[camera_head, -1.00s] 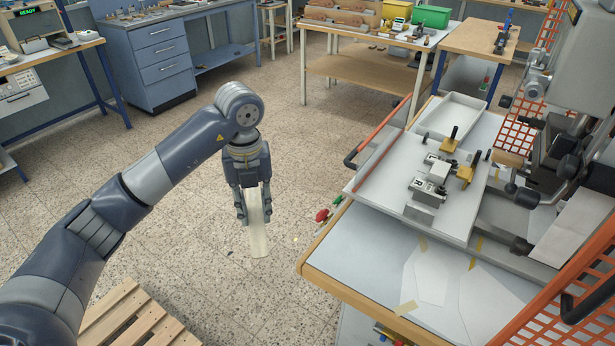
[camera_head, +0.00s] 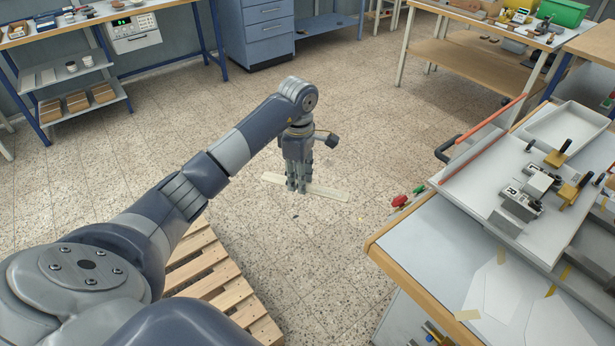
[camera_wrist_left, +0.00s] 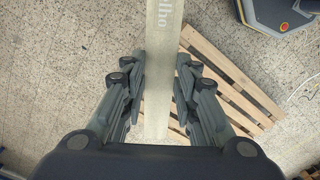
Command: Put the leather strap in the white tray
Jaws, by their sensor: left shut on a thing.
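The leather strap (camera_head: 328,191) is a long, flat, pale cream piece. My left gripper (camera_head: 297,188) is shut on it and holds it in the air over the open floor, with its ends sticking out left and right. In the left wrist view the strap (camera_wrist_left: 161,45) runs between the fingers (camera_wrist_left: 158,88), and part of some lettering shows on it. The white tray (camera_head: 567,127) is shallow and rectangular, and it looks empty. It stands at the back of the bench on the right, well away from my left gripper. My right gripper is out of view.
A wooden pallet (camera_head: 212,277) lies on the floor below my left arm. The bench on the right (camera_head: 425,248) has a wooden edge, an orange-red bar (camera_head: 484,138) and a plate with clamps (camera_head: 525,198). Red and green knobs (camera_head: 400,200) stick out beside it. The middle floor is clear.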

